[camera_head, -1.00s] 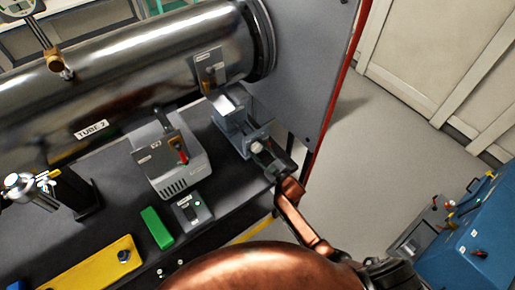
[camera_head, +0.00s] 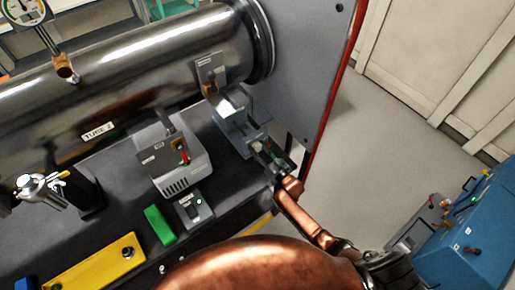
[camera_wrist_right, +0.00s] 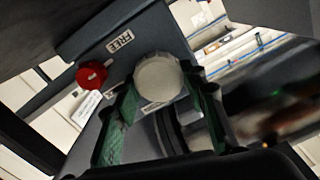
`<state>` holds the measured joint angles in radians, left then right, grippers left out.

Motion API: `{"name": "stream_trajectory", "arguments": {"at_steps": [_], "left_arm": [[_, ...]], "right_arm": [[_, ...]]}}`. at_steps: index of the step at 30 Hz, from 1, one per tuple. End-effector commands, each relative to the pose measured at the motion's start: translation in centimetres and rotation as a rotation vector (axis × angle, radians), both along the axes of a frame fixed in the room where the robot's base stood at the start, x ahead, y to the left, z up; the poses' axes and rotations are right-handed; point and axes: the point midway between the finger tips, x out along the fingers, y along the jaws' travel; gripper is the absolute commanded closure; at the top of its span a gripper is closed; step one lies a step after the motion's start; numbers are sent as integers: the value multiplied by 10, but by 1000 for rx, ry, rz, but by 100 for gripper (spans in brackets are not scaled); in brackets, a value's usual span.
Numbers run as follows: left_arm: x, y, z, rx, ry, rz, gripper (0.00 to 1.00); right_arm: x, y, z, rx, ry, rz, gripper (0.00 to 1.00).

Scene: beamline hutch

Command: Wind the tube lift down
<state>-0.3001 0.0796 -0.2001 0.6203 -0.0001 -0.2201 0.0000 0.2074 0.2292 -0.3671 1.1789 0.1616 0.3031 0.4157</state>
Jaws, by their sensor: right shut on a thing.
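The large steel tube (camera_head: 130,75), labelled TUBE, lies across the bench. The blue-grey tube lift (camera_head: 236,128) stands under its right end, by the grey panel. My right gripper (camera_head: 265,151) is at the lift's front face. In the right wrist view its green-padded fingers (camera_wrist_right: 157,115) are shut around the pale round knob (camera_wrist_right: 158,78). A red knob (camera_wrist_right: 90,74) sits to the left of the pale knob, near a FREE label. The fingers hide part of the knob's lower side. My left gripper is out of view.
A grey box with a red switch (camera_head: 174,160) stands left of the lift. In front of it are a small switch box (camera_head: 194,207), a green block (camera_head: 159,224) and a yellow bar (camera_head: 95,263). A blue cabinet (camera_head: 470,225) stands at right; the floor between is clear.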

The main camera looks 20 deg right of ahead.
Motion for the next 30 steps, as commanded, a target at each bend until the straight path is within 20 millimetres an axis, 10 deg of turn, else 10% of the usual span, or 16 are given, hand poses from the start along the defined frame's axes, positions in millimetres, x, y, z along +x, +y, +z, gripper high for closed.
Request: {"name": "stream_trajectory", "arguments": {"at_steps": [30], "left_arm": [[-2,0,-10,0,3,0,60]], "right_arm": [[0,-2,-7,830,308,-1,86]]}}
